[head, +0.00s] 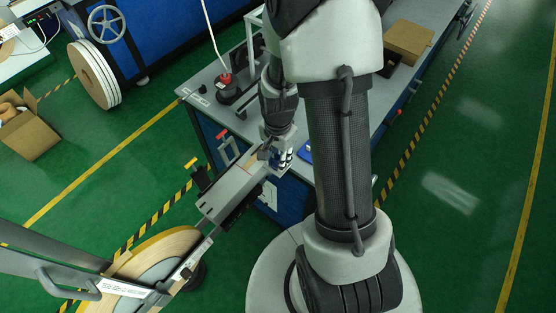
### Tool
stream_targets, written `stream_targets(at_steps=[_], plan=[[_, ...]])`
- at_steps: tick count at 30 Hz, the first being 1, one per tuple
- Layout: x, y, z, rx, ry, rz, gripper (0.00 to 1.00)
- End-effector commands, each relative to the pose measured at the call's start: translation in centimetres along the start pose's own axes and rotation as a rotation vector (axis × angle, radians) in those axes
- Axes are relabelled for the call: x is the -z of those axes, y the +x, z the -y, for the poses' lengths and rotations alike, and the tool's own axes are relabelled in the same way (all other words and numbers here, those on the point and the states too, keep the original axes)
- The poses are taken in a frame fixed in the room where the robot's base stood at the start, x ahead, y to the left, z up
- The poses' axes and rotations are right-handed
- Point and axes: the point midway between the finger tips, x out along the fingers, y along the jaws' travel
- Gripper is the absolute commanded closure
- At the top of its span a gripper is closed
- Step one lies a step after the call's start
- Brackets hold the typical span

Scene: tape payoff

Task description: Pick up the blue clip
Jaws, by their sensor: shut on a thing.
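A large tape roll (179,243) sits on the payoff at lower left. The grey bench (215,100) holds a red-topped device (226,80), a flat blue item (306,150) and a cardboard box (409,41). An open carton (28,130) stands on the green floor at left. The right-hand floor is clear.

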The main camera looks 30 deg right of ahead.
Motion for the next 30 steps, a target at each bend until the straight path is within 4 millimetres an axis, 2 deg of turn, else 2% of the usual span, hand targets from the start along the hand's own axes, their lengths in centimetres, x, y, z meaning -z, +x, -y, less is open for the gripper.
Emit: stream_targets(at_steps=[4,11,17,23,30], plan=[[0.0,0.0,0.0,0.000,0.000,0.000,0.94],[0.0,-0.1,0.0,0.000,0.000,0.000,0.94],[0.0,-1.4,0.1,0.001,0.000,-0.001,0.94],[0.1,-5.4,0.1,0.004,0.000,-0.003,0.94],[0.1,-12.6,0.1,0.006,0.000,-0.004,0.94]])
